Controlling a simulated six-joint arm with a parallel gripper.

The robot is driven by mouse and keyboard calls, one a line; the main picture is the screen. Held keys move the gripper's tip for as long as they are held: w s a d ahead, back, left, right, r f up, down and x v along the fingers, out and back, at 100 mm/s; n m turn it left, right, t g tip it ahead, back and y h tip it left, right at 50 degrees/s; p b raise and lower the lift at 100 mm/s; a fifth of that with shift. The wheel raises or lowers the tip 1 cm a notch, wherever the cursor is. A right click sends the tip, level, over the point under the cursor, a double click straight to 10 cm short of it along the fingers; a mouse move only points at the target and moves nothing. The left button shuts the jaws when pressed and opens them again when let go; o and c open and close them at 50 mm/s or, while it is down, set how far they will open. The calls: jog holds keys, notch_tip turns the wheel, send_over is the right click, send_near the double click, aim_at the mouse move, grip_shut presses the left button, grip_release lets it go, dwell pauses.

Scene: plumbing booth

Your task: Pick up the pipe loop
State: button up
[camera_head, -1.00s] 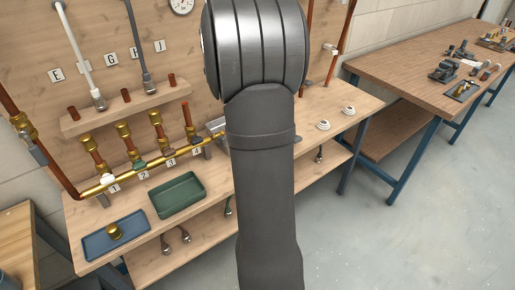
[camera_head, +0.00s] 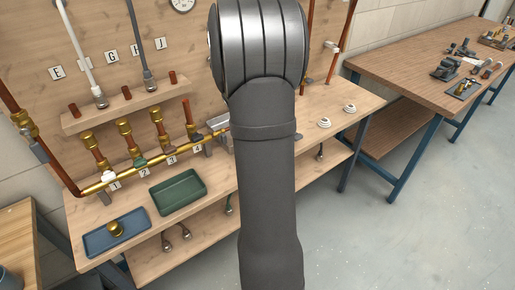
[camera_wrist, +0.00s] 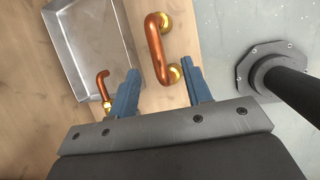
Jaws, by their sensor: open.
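The pipe loop (camera_wrist: 154,48), a copper U-shaped piece with brass ends, rests on the wooden bench in the wrist view. It lies beside a metal tray. My gripper (camera_wrist: 162,68) is open, with its two blue fingers apart. In the picture, the loop's lower end shows between the fingertips and the rest extends beyond them. I cannot tell the height gap, and no grip on the loop shows. In the head view my arm hides the gripper and the loop.
The metal tray (camera_wrist: 70,48) is left of the loop, with a copper elbow (camera_wrist: 101,82) at its right side near my left finger. A dark post on a flanged base (camera_wrist: 262,68) stands right. In the head view, a green tray (camera_head: 178,207) and blue tray (camera_head: 98,243) sit on the bench.

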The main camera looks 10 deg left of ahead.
jog(key=x, duration=1)
jog(key=shift+w+a+f, duration=0.15)
jog(key=shift+w+a, duration=0.05)
jog(key=shift+w, duration=0.1)
grip_shut()
